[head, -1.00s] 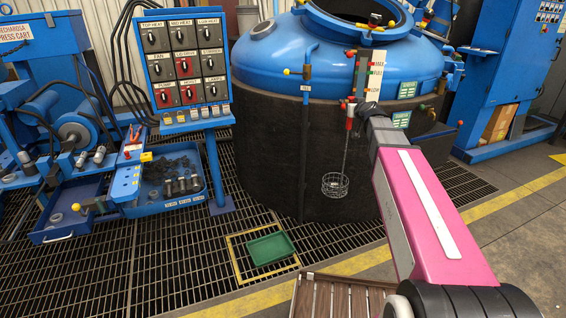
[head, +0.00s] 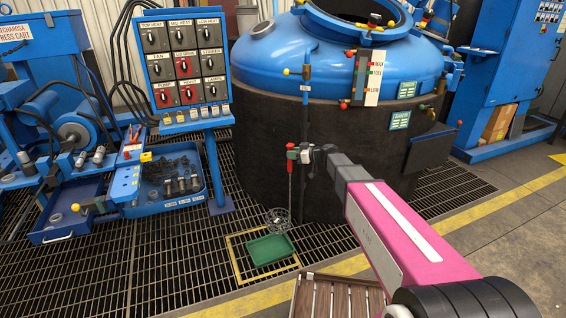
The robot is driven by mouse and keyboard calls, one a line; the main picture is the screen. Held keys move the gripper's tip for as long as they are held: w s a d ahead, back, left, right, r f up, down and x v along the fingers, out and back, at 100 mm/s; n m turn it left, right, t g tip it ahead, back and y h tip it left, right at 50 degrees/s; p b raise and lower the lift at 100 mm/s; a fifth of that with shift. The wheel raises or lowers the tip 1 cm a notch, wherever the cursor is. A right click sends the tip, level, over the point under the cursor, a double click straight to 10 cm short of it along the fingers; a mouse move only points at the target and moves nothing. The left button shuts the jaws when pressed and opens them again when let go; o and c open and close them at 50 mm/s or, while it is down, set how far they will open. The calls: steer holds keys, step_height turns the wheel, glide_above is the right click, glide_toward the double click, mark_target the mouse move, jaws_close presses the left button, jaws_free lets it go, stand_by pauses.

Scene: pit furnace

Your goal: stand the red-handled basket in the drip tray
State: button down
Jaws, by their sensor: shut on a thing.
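The red-handled basket is a small wire basket (head: 278,220) on a long thin rod with a red handle (head: 292,152) at its top. My gripper (head: 297,153) is shut on the handle, and the basket hangs below it, roughly upright. In the picture the basket overlaps the far right edge of the drip tray. The drip tray (head: 266,251) is a shallow green tray on the floor grating, inside a yellow outlined square. I cannot tell how high the basket is above the floor or tray.
The blue and black pit furnace (head: 330,130) stands right behind my gripper. A blue switch panel (head: 185,65) on a post and a tool cart (head: 175,180) stand to the left. A slatted wooden platform (head: 335,297) lies in front. The grating around the tray is clear.

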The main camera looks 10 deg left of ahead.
steer(key=s+a+f+n+g, duration=0.1)
steer(key=a+f, duration=0.3)
steer(key=f, duration=0.9)
steer(key=shift+s+n+g, duration=0.3)
steer(key=shift+s+g, duration=0.3)
steer(key=shift+g, duration=0.1)
steer(key=shift+a, duration=0.2)
steer(key=shift+f, duration=2.9)
stand_by(0.3)
